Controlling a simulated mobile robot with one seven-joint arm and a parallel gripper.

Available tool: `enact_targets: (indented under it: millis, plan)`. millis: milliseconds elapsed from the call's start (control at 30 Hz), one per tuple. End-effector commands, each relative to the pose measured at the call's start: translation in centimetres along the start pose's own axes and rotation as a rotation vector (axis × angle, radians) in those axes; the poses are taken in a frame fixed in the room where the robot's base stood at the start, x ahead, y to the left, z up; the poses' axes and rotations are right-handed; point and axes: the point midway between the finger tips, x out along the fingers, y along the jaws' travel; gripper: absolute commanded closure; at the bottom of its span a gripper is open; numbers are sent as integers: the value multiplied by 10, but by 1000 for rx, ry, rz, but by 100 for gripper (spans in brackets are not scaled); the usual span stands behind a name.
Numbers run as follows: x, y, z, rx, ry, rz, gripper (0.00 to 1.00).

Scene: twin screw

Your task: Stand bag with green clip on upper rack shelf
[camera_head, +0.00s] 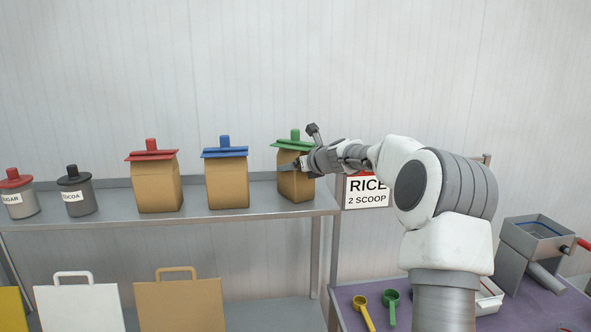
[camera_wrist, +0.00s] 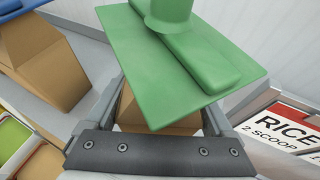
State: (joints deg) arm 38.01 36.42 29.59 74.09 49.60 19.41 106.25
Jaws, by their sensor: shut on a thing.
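The brown bag with the green clip (camera_head: 295,187) stands upright at the right end of the upper rack shelf (camera_head: 265,205). Its green clip (camera_head: 294,141) sits on top and fills much of the wrist view (camera_wrist: 180,60). My gripper (camera_head: 293,166) is shut on this bag from the right, below the clip. In the wrist view a finger shows on each side of the bag (camera_wrist: 150,117). The bag's base appears to touch the shelf, though I cannot be sure that it bears its weight.
To the left on the shelf stand a blue-clip bag (camera_head: 227,183), a red-clip bag (camera_head: 156,184), a cocoa jar (camera_head: 77,192) and a sugar jar (camera_head: 18,196). A rice sign (camera_head: 367,192) is right of the shelf. A purple table (camera_head: 350,296) holds scoops (camera_head: 390,306).

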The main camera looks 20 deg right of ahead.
Motion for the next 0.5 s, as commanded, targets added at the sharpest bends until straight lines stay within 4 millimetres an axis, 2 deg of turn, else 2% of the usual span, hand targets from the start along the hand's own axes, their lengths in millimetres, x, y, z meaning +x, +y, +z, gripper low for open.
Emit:
enact_targets:
  millis: [233,267,300,333,500]
  plan:
    - [1,0,-1,-2,-2,0,79]
    - [1,0,-2,-2,-1,1,9]
    - [1,0,-2,-2,-1,1,2]
    - [1,0,-2,-2,-1,1,0]
    - [1,0,-2,-2,-1,1,0]
